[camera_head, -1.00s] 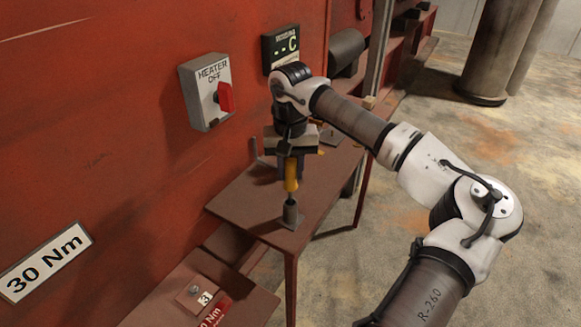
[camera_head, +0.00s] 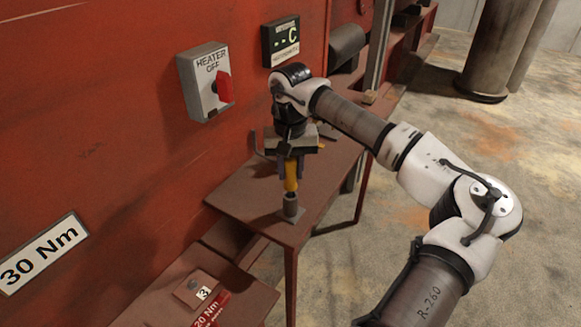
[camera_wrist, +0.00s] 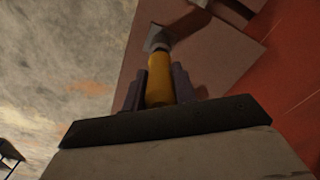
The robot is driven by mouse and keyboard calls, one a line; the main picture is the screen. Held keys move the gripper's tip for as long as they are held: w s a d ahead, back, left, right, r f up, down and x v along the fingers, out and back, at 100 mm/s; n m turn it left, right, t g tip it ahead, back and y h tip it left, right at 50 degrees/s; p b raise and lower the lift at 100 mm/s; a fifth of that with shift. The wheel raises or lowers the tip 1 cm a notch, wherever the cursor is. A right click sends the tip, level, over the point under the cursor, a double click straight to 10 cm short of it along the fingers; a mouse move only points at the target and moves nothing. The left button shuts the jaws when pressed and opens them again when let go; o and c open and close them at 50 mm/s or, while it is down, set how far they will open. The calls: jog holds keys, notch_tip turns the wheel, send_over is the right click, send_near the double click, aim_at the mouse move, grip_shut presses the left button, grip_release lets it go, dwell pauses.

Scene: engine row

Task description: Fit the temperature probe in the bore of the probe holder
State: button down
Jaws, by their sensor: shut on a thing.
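The temperature probe (camera_head: 291,177) has a yellow handle and hangs upright, tip down, from my gripper (camera_head: 291,160). My gripper is shut on the handle. The probe holder (camera_head: 291,207) is a short grey cylinder on a small base plate, standing on the brown shelf. The handle's lower end is right above the holder's top, almost touching it, and the thin rod is nearly all hidden. The bore itself cannot be seen. In the wrist view the yellow handle (camera_wrist: 160,82) sits between the two dark fingers, with the holder (camera_wrist: 157,38) just beyond it.
The brown shelf (camera_head: 245,200) stands against a red engine wall (camera_head: 100,110). A heater switch box (camera_head: 205,80) and a temperature display (camera_head: 281,41) are on the wall. A lower shelf (camera_head: 165,300) is at the front. The floor to the right is open.

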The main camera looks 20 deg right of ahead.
jog(key=shift+f+b, duration=0.9)
jog(key=shift+f, duration=0.45)
jog(key=c, duration=1)
grip_release()
jog(key=shift+c, duration=0.2)
jog(key=shift+r, duration=0.15)
notch_tip(320, 180, up, 14)
jog(key=shift+f+b, duration=0.2)
jog(key=shift+b, duration=0.55)
